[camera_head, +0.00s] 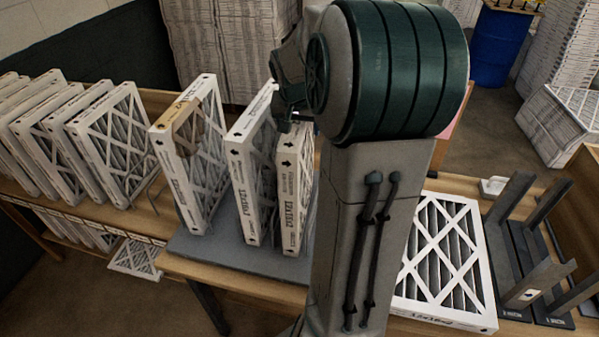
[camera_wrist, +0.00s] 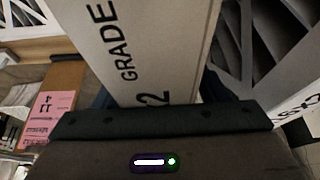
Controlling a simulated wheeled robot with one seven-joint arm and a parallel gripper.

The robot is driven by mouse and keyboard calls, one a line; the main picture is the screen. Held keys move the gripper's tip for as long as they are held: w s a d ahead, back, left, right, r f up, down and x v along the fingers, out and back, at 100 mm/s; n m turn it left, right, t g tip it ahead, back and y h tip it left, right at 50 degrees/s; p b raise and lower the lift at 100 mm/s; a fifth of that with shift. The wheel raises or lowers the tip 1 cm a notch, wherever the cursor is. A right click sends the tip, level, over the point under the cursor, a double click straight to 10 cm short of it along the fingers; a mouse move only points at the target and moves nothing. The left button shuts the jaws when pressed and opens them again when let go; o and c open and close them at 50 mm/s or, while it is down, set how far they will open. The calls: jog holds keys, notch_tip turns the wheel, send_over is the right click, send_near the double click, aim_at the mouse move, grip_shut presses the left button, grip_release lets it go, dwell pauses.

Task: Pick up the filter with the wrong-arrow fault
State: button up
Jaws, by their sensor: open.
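Three white boxed filters stand upright on a grey mat (camera_head: 205,254). The left filter (camera_head: 180,185) has a brown stain at its upper corner. The middle filter (camera_head: 241,190) and the right filter (camera_head: 291,205) have dark print and small arrows on their narrow edges. I cannot tell reliably which arrow is wrong. My gripper (camera_head: 286,118) is open, low over the tops of the middle and right filters. In the wrist view, a filter edge (camera_wrist: 150,45) printed "GRADE" stands in front of my gripper's dark palm, between dark finger parts. My arm hides part of the right filter.
Several filters (camera_head: 110,150) stand in a row on the wooden bench at left. Another filter (camera_head: 443,262) lies flat at right, beside a dark metal rack (camera_head: 530,255). A blue barrel (camera_head: 497,45) and filter stacks (camera_head: 228,50) stand behind. A pink sheet (camera_wrist: 48,118) shows in the wrist view.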

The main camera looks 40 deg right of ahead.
jog(key=shift+f, duration=0.1)
grip_shut()
dwell(0.3)
